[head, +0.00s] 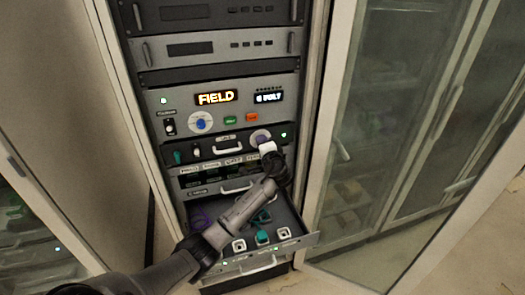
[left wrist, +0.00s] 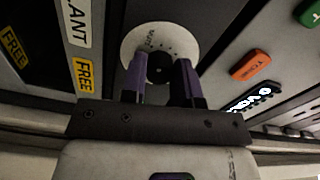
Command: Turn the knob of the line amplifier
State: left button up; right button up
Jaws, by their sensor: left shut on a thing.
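The knob (left wrist: 159,68) is a small dark round knob at the centre of a pale dial plate (left wrist: 148,36) with printed marks. The dial plate (head: 259,134) also shows in the head view, at the right of a dark rack unit (head: 205,150); my gripper hides part of it. My left gripper (left wrist: 160,82) reaches up to the dial with its two purple-tipped fingers on either side of the knob, shut on it. In the head view my left gripper (head: 265,145) covers the knob.
Above is a grey panel (head: 182,103) with lit displays, a blue knob (head: 200,124), a green button (head: 230,120) and an orange button (head: 252,117). Below, an open drawer (head: 306,240) holds several small pieces. Glass doors (head: 385,120) stand at right.

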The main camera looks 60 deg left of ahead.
pick_arm(q)
jog(key=shift+f+n+b, duration=0.1)
jog(key=shift+n+b, duration=1.7)
jog(key=shift+n, duration=0.2)
jog(key=o, duration=0.9)
jog(key=shift+o, duration=0.2)
jog(key=shift+d, duration=0.1)
jog(key=v, duration=1.3)
jog(key=shift+d, duration=0.35)
